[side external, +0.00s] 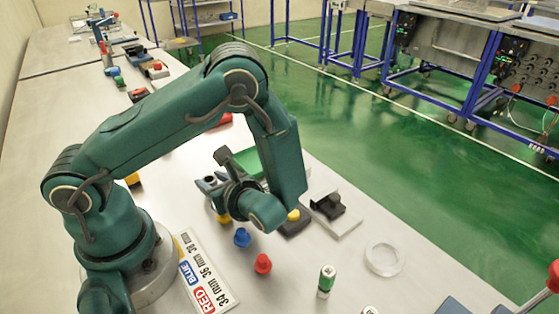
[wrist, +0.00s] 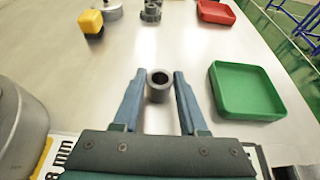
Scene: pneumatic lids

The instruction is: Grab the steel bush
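The steel bush (wrist: 159,85) is a short, dark grey hollow cylinder standing upright on the table in the wrist view. My gripper (wrist: 158,77) is open, with its two blue fingers on either side of the bush. A small gap shows at the right finger; the left finger is very close to the bush, and I cannot tell if it touches. In the side external view my gripper (side external: 214,187) is low over the table, and the bush is hard to make out there.
A green tray (wrist: 246,90) stands to the right of the fingers and a red tray (wrist: 215,12) farther back. A yellow and black piece (wrist: 91,23) and a grey ridged part (wrist: 151,12) stand at the back.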

